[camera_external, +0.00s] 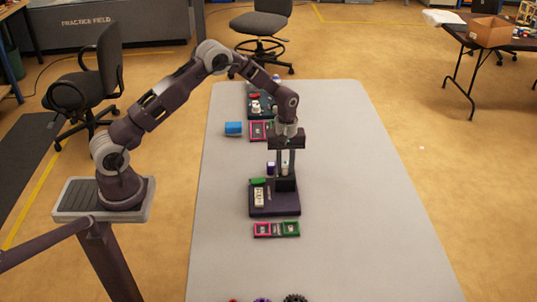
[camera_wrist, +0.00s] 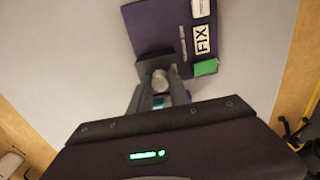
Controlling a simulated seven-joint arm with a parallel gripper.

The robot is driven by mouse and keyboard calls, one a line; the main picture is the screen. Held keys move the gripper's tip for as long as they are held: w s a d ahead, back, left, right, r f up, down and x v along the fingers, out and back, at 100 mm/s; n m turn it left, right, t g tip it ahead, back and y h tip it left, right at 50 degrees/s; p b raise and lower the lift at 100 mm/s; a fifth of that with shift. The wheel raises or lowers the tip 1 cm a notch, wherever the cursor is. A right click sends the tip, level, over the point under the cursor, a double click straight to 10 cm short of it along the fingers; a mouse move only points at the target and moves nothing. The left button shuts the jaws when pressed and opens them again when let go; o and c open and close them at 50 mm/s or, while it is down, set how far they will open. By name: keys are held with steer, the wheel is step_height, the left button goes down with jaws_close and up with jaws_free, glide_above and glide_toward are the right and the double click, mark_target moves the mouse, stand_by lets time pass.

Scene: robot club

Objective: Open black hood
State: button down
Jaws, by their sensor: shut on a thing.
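The black hood (camera_external: 286,185) stands at the back right of a dark purple board (camera_external: 275,210) on the table. In the wrist view the hood (camera_wrist: 153,65) shows as a dark block with a round grey knob (camera_wrist: 160,80) on it. My gripper (camera_external: 284,168) points straight down over the hood. In the wrist view its fingers (camera_wrist: 160,88) are on both sides of the knob and shut on it. The fingers cover part of the knob, and the lower part of the hood is hidden.
The board carries a white piece (camera_external: 259,197) and a green block (camera_external: 257,182). A pink-and-green tray (camera_external: 276,229) lies in front. The table's right side (camera_external: 360,200) is clear.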

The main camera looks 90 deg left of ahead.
steer(key=shift+d, duration=3.25)
steer(key=c, duration=1.5)
jaws_free()
steer(key=shift+c, duration=0.2)
steer(key=shift+r, duration=3)
steer(key=shift+r, duration=0.1)
